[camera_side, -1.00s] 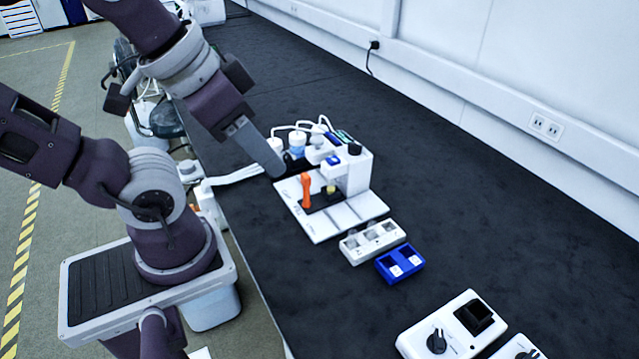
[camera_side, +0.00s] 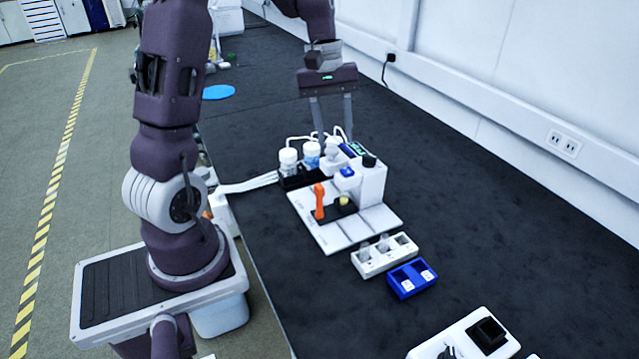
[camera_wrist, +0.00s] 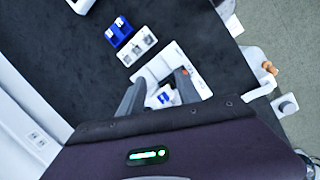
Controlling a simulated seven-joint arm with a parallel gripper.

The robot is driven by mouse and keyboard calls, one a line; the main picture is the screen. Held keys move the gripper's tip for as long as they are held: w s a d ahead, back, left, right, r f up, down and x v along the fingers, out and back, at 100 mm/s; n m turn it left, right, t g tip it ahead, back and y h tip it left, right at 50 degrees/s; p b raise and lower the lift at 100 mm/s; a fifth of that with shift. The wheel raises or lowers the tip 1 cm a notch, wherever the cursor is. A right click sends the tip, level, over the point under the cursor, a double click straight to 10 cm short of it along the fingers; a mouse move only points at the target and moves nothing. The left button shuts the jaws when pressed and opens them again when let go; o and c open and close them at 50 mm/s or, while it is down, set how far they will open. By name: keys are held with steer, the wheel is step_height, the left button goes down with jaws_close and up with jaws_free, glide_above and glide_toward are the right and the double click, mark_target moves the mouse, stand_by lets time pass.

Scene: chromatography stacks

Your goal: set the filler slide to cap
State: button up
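The filler (camera_side: 368,183) is a white machine on a white base plate (camera_side: 335,238) on the dark bench. An orange upright lever (camera_side: 319,200) stands on a black slide strip (camera_side: 344,211) on the plate, with a small yellow piece (camera_side: 344,202) beside it. Which position the slide is in cannot be read. My gripper (camera_side: 332,128) points down above and behind the filler, its two fingers apart and nothing seen between them. In the wrist view the gripper fingers (camera_wrist: 160,92) are spread, with the filler's blue-topped part (camera_wrist: 164,97) between them and the orange lever (camera_wrist: 184,72) by one finger.
White-capped bottles (camera_side: 288,160) stand in a black holder left of the filler. A white vial rack (camera_side: 384,256) and a blue rack (camera_side: 411,278) sit in front. A white device with a black well (camera_side: 487,333) is nearer the camera. The bench right of these is clear.

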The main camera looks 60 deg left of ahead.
mark_target(319, 185)
steer(key=a+f+n+h, duration=0.2)
steer(key=a+f+n, duration=0.3)
steer(key=a+f, duration=0.5)
steer(key=shift+g, duration=0.3)
steer(key=x, duration=0.8)
steer(key=shift+a, duration=0.25)
steer(key=shift+d+f, duration=0.2)
steer(key=shift+f, duration=0.3)
jaws_close()
